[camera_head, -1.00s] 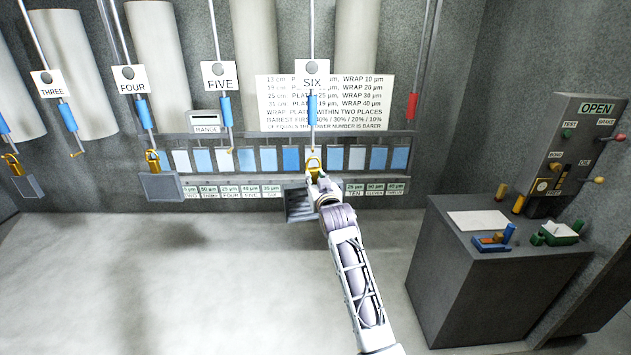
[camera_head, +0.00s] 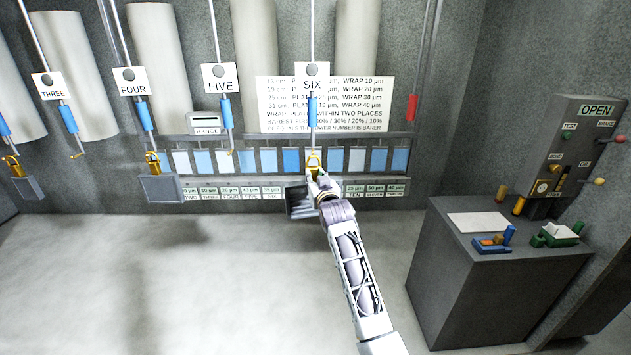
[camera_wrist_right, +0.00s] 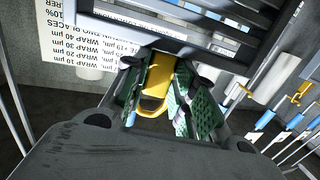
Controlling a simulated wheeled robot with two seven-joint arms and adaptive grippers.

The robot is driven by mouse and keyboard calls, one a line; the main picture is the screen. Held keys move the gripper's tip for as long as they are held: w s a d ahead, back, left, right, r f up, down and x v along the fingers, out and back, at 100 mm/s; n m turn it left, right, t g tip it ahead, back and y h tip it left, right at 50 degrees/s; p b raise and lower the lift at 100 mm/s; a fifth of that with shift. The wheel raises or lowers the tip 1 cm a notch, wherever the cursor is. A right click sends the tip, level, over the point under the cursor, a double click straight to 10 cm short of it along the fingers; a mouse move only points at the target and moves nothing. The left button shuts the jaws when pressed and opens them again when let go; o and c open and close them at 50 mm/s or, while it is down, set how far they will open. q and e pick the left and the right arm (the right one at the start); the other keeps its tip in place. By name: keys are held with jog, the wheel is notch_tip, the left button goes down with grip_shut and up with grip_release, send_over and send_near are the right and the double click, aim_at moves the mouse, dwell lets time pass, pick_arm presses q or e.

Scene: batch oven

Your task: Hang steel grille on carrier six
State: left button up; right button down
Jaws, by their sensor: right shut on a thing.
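The steel grille (camera_head: 299,203), dark and slatted, hangs below and left of my right gripper (camera_head: 315,178) in the head view. The right gripper is shut on the grille's yellow hanger (camera_wrist_right: 157,76), seen between the green finger pads in the right wrist view. The grille's bars (camera_wrist_right: 200,42) show there too. The yellow loop (camera_head: 313,158) rises above the gripper, at the lower end of carrier six (camera_head: 312,106), below its blue sleeve and SIX sign (camera_head: 312,84). I cannot tell whether the loop is on the carrier's hook. My left gripper is out of view.
Carrier five (camera_head: 226,112) hangs empty to the left; carrier four (camera_head: 144,116) bears a grey plate (camera_head: 162,188). A rack of blue cards (camera_head: 247,161) runs behind. A dark console (camera_head: 480,275) stands right. Open floor (camera_head: 230,290) lies in front.

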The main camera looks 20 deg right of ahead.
aim_at(315, 174)
jog(key=shift+w+d, duration=0.25)
jog(key=shift+w, duration=0.55)
jog(key=shift+w+d, duration=0.2)
jog(key=shift+w, duration=0.55)
jog(key=shift+w+d+f+b, duration=0.1)
jog(key=shift+w+d+b, duration=0.25)
jog(key=shift+w, duration=0.7)
jog(key=shift+w+d+f+b, duration=0.15)
jog(key=shift+w+d+b, duration=0.15)
jog(key=shift+w, duration=0.8)
jog(key=shift+w+d+f+b, duration=0.1)
jog(key=shift+w+d+b, duration=0.25)
jog(key=shift+w, duration=0.7)
jog(key=shift+a, duration=0.1)
jog(key=shift+f, duration=0.6)
dwell(0.5)
jog(key=c, duration=1.6)
grip_release()
jog(key=shift+o, duration=0.2)
jog(key=shift+f, duration=0.1)
